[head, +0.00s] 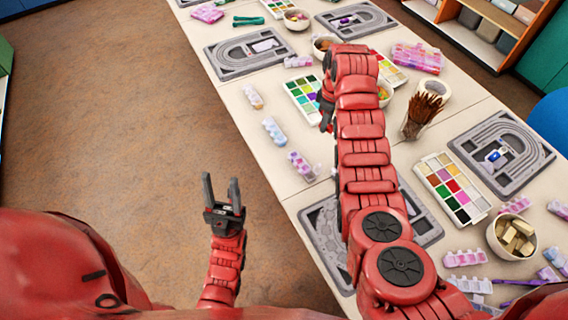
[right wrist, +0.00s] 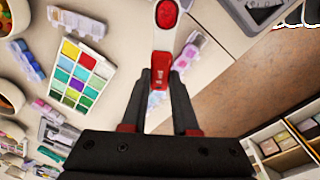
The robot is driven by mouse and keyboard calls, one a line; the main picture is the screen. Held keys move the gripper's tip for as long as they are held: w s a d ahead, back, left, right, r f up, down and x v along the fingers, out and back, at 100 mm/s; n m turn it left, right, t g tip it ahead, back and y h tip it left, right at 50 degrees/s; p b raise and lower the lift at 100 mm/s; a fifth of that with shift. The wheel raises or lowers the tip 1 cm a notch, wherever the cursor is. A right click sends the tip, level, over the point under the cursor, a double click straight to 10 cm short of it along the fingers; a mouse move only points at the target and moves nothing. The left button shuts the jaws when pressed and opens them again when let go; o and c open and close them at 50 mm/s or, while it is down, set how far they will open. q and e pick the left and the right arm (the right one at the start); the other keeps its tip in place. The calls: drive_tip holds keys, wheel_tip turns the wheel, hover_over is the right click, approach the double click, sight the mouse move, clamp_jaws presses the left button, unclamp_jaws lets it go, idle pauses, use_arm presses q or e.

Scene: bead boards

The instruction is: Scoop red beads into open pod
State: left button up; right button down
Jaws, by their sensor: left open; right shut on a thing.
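The scoop's bowl, at the top of the right wrist view, shows red beads (right wrist: 167,14) inside. In the head view my right gripper (head: 326,122) hangs at the left of its arm, over the table's left side; the scoop is hard to make out there. A pod (right wrist: 186,55) lies just right of the scoop in the wrist view; its lid looks raised. Small pods (head: 274,131) and (head: 303,165) line the table's left edge. My left gripper (head: 222,205) is open and empty, off the table.
A bead palette (head: 303,98) lies beside my right gripper, and also shows in the right wrist view (right wrist: 80,80). Grey bead boards (head: 245,52), a brush cup (head: 422,118) and a bowl of blocks (head: 511,238) stand on the table. The floor (head: 130,110) at left is clear.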

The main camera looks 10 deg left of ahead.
drive_tip(key=shift+s+a+f+n+g+y+p, duration=0.15)
drive_tip(key=shift+s+a+f+n+y+p, duration=0.15)
drive_tip(key=shift+s+a+f+n, duration=1.35)
drive_tip(key=shift+s+a+f+n+g+y+p, duration=0.1)
drive_tip(key=shift+s+a+f+n+y+p, duration=0.2)
drive_tip(key=shift+s+a+f+n, duration=1.4)
drive_tip(key=shift+s+a+f+n+g+y+p, duration=0.15)
drive_tip(key=shift+s+a+f+n+y, duration=0.45)
drive_tip(key=shift+s+a+f, duration=1.9)
drive_tip(key=shift+w+d+f+y+p, duration=0.1)
drive_tip(key=shift+w+d+y+p, duration=0.2)
drive_tip(key=shift+d, duration=0.35)
drive_tip(key=shift+w+d+f+y+p, duration=0.1)
drive_tip(key=shift+w+d+p, duration=0.25)
drive_tip(key=shift+d, duration=0.25)
drive_tip(key=shift+d+r+g+y, duration=0.3)
drive_tip(key=shift+r+g+y, duration=0.15)
drive_tip(key=shift+y, duration=0.25)
drive_tip(key=shift+w+d+r+y, duration=0.1)
drive_tip(key=shift+w+r+y, duration=0.1)
drive_tip(key=shift+y, duration=0.3)
